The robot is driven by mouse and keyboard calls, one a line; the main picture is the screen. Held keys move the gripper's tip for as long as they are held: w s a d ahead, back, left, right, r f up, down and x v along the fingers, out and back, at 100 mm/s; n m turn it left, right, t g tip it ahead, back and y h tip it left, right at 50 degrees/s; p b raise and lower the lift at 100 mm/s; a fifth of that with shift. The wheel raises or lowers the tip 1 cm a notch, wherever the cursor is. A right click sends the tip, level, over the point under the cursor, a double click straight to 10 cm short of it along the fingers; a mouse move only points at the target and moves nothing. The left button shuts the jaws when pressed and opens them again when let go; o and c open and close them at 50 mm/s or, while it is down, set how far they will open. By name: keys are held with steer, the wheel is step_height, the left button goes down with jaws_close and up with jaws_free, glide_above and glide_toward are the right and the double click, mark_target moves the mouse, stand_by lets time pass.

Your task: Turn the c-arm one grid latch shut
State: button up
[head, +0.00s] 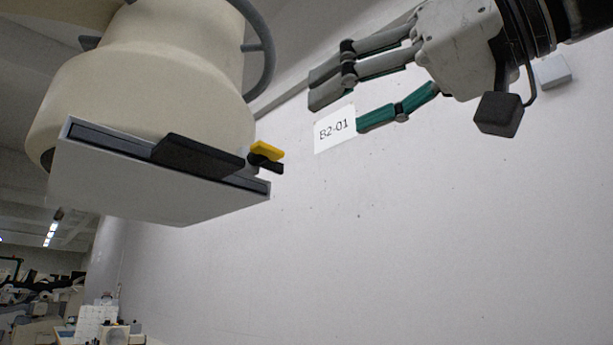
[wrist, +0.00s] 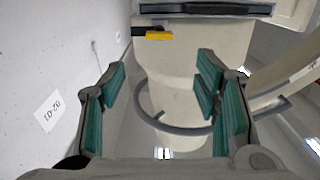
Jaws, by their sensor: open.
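The grid latch, with a yellow lever (head: 267,151) over a black part, sits at the right end of the flat grid housing (head: 150,190) under the cream c-arm head (head: 150,85). The yellow lever also shows in the wrist view (wrist: 159,36), below the housing's edge at the top. A dark handle (head: 198,157) is beside the latch. My gripper (head: 345,108) is open and empty, to the right of the latch and apart from it. In the wrist view my gripper (wrist: 162,78) has its teal-padded fingers spread wide, with the latch beyond them.
A grey curved rail (head: 262,50) runs along the c-arm head. Cluttered equipment (head: 45,300) stands at the lower left. The space between my gripper and the latch looks clear.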

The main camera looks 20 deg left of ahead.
mark_target(271, 158)
steer(key=p+x, duration=0.2)
steer(key=x, duration=1.1)
steer(key=shift+c, duration=0.6)
steer(key=c, duration=1)
